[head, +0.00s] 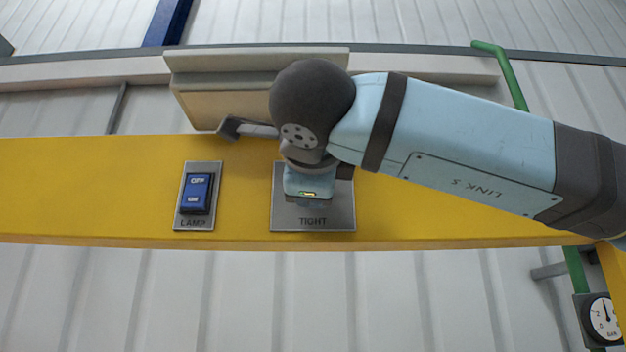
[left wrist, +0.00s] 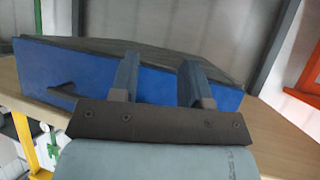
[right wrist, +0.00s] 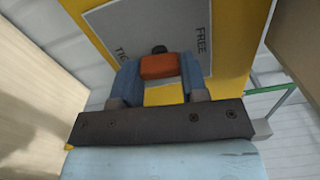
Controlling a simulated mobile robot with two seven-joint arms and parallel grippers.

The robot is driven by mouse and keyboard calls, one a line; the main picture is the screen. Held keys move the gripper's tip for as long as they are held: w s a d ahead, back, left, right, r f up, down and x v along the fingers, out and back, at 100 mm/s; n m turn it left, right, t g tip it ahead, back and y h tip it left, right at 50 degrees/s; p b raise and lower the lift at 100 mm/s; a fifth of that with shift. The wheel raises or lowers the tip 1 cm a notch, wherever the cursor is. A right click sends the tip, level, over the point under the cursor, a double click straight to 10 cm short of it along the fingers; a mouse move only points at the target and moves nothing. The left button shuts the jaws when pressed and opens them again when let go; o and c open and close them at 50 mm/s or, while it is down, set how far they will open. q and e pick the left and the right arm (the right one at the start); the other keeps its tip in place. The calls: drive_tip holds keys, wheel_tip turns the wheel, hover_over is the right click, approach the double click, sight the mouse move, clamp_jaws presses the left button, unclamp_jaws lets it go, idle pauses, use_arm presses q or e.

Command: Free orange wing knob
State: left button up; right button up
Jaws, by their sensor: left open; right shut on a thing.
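The orange wing knob (right wrist: 159,66) sits between the fingers of my right gripper (right wrist: 159,72) in the right wrist view, and the gripper is shut on it. The knob is in front of a grey plate (right wrist: 105,24) marked FREE at one end, with TIGHT partly covered at the other. In the head view my right wrist hides the knob and the upper part of the plate (head: 341,218); only TIGHT reads there. My left gripper (left wrist: 160,64) is open, with nothing between its fingers, in front of a blue panel (left wrist: 60,70).
The plate is on a yellow beam (head: 100,180). A blue lamp switch (head: 198,192) is on the beam to the left of it. A pale box (head: 215,90) and a grey lever (head: 229,128) are close above. A gauge (head: 603,318) hangs at lower right.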

drive_tip(key=o, duration=0.9)
use_arm(q)
drive_tip(key=shift+b, duration=0.45)
use_arm(e)
drive_tip(key=s, duration=1.4)
drive_tip(key=shift+w, duration=0.1)
